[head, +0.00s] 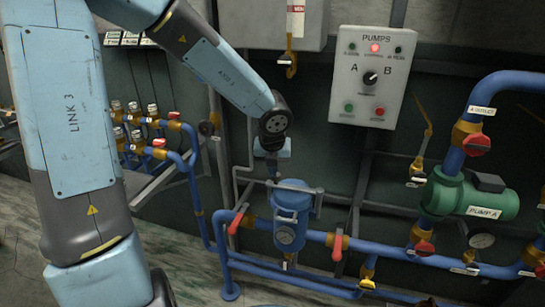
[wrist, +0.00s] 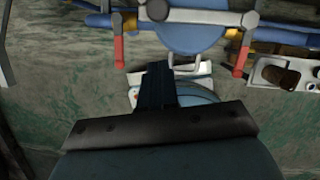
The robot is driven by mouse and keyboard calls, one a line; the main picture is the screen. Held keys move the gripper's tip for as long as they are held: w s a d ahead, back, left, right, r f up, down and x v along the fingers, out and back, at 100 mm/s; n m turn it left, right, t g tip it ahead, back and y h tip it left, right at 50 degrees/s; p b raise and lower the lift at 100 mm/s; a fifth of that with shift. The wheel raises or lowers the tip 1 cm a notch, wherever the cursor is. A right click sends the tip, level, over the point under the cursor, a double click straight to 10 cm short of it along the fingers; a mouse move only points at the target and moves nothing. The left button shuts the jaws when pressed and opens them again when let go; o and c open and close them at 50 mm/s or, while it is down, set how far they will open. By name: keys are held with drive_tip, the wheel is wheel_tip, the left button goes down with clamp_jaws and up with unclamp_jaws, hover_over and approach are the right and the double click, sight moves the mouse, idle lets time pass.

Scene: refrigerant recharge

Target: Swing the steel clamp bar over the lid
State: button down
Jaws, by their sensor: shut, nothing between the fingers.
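The blue canister (head: 290,222) stands upright on the blue pipe, its round blue lid (head: 293,187) on top. In the wrist view the lid (wrist: 190,38) is a blue disc at the top. A grey steel clamp bar (head: 308,189) appears to lie across the lid; in the wrist view the bar (wrist: 205,17) crosses the disc's far part. A small steel loop (wrist: 188,68) shows at the lid's near edge. My gripper (head: 272,172) is shut and empty, just above and left of the lid; its fingers (wrist: 157,88) point toward it. I cannot tell if they touch anything.
Red valve handles (head: 236,222) and (head: 338,246) flank the canister. A gauge (head: 285,235) is on its front. Pump A (head: 478,203) and the outlet pipe stand at right; the pump panel (head: 371,75) hangs above. Blue pipes run below.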

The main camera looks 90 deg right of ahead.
drive_tip(key=shift+v, duration=2.55)
